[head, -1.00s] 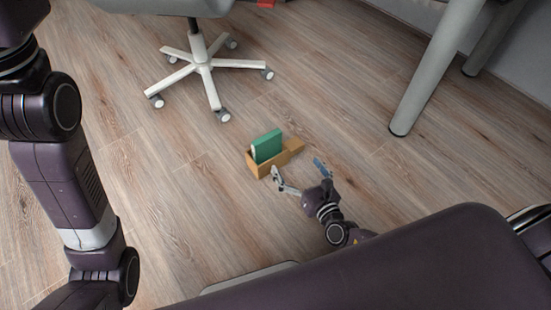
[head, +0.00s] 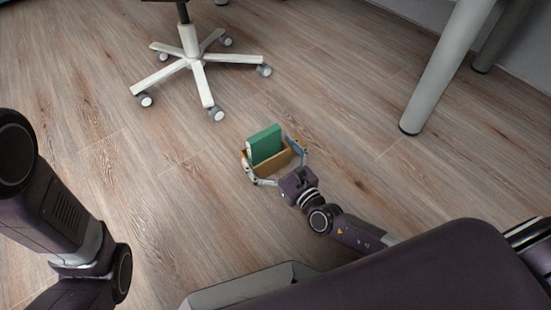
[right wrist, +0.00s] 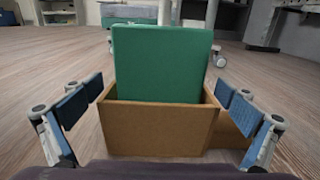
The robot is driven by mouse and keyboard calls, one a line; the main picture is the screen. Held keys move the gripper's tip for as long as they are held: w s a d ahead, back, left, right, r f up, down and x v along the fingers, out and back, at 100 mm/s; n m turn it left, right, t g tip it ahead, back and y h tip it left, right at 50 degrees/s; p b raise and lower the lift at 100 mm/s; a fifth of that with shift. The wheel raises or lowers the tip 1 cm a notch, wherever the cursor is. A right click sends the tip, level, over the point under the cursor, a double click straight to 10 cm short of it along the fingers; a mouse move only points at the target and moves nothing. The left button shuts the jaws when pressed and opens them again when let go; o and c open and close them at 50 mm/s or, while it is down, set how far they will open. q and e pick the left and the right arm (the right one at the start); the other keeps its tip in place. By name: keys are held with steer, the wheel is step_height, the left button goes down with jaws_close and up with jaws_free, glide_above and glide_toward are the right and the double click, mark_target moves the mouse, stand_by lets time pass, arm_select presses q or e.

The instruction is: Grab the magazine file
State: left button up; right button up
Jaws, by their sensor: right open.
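The magazine file (head: 270,164) is a tan-brown open box on the wooden floor, with a green book or folder (head: 265,145) standing in it. In the right wrist view the file (right wrist: 158,130) fills the middle, with the green item (right wrist: 160,65) rising above its front wall. My right gripper (head: 273,160) is open, one finger on each side of the file. In the right wrist view both fingers show, with small gaps between them and the file's walls. My left arm shows at the left edge of the head view; its gripper is out of the picture.
A swivel chair's white wheeled base (head: 195,68) stands behind the file. A grey table leg (head: 445,70) stands to the right. The wooden floor (head: 120,190) left of the file is clear.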

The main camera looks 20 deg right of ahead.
steer(key=shift+w+a, duration=0.15)
steer(key=shift+w, duration=0.45)
steer(key=c, duration=1.7)
steer(key=shift+r, duration=0.15)
steer(key=shift+c, duration=0.5)
steer(key=shift+r, duration=0.1)
